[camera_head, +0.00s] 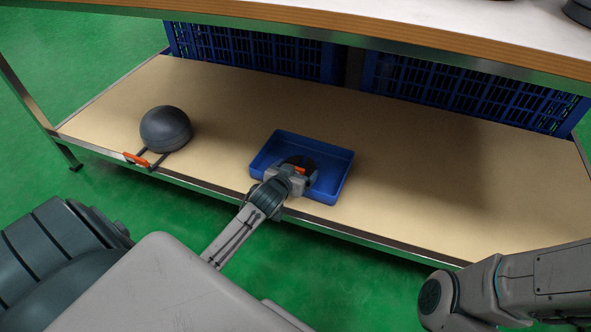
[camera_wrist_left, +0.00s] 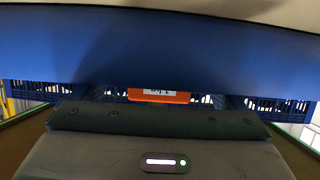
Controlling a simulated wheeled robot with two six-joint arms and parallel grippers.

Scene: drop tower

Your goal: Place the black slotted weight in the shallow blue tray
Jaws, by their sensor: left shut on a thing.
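The shallow blue tray (camera_head: 336,160) sits on the tan lower shelf near its front edge. My left gripper (camera_head: 299,172) reaches into the tray from the front and is shut on the black slotted weight (camera_head: 309,164), which is mostly hidden by the gripper. An orange patch shows between the fingers. In the left wrist view an orange label (camera_wrist_left: 158,95) with dark marks shows just past the gripper body. Whether the weight touches the tray floor cannot be told. My right gripper is out of view.
Blue crates (camera_head: 255,48) stand along the back. A wooden-edged upper shelf (camera_head: 400,44) overhangs the rear. The shelf (camera_head: 430,180) right of the tray is clear.

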